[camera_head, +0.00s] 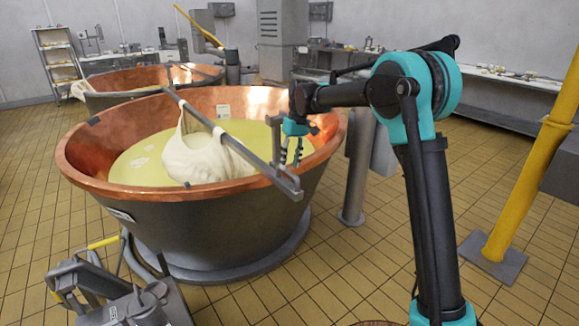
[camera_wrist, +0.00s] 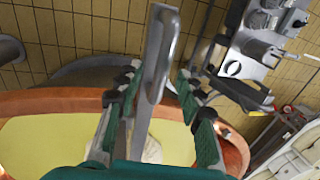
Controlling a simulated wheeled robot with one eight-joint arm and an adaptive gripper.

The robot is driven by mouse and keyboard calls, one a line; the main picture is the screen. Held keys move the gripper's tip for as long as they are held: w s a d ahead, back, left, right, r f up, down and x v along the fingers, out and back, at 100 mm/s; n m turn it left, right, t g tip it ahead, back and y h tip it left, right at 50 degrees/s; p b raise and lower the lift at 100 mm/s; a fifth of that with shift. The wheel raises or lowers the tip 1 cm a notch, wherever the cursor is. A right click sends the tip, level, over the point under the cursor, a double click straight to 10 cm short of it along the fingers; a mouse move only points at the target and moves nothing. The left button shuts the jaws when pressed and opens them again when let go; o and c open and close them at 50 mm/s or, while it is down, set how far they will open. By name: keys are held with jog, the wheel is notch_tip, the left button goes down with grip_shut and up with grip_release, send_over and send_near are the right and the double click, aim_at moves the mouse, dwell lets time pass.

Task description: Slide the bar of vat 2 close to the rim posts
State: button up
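The near copper-rimmed vat (camera_head: 85,150) holds yellow liquid. A grey metal bar (camera_head: 225,138) lies across it from the back rim past the front-right rim. A white cloth bundle (camera_head: 200,158) hangs from the bar into the liquid. My gripper (camera_head: 291,155) is above the bar's near end, pointing down. In the wrist view my gripper (camera_wrist: 158,92) has its fingers apart, with the bar (camera_wrist: 152,75) between them. The vat label is unreadable.
A second copper vat (camera_head: 110,80) with its own bar stands behind. A yellow post (camera_head: 535,150) rises at the right, and a grey post (camera_head: 358,170) stands beside the near vat. Grey equipment (camera_head: 125,300) sits at the lower left. Tiled floor (camera_head: 300,290) is clear in front.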

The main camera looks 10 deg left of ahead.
notch_tip(320, 180, up, 10)
jog(key=w+d, duration=0.1)
jog(key=shift+w+d, duration=0.2)
jog(key=shift+w, duration=0.05)
jog(key=shift+d+f, duration=0.1)
jog(key=s+d+f+m+t, duration=0.1)
jog(key=s+d+f+m, duration=0.15)
jog(key=d, duration=0.45)
jog(key=s+d+f+m+t, duration=0.1)
jog(key=s+d+f, duration=0.2)
jog(key=d, duration=0.4)
jog(key=s+d+f+m+t, duration=0.1)
jog(key=s+d+f, duration=0.2)
jog(key=d, duration=0.5)
jog(key=s+d+f+m+t, duration=0.1)
jog(key=s+d+f+m, duration=0.1)
jog(key=s+d+f, duration=0.5)
jog(key=s+d+f+m+t+h, duration=0.1)
jog(key=s+d+f+m, duration=0.2)
jog(key=s+d+f, duration=0.5)
jog(key=s, duration=0.6)
jog(key=shift+s+d+t, duration=0.15)
jog(key=shift+s+t, duration=0.25)
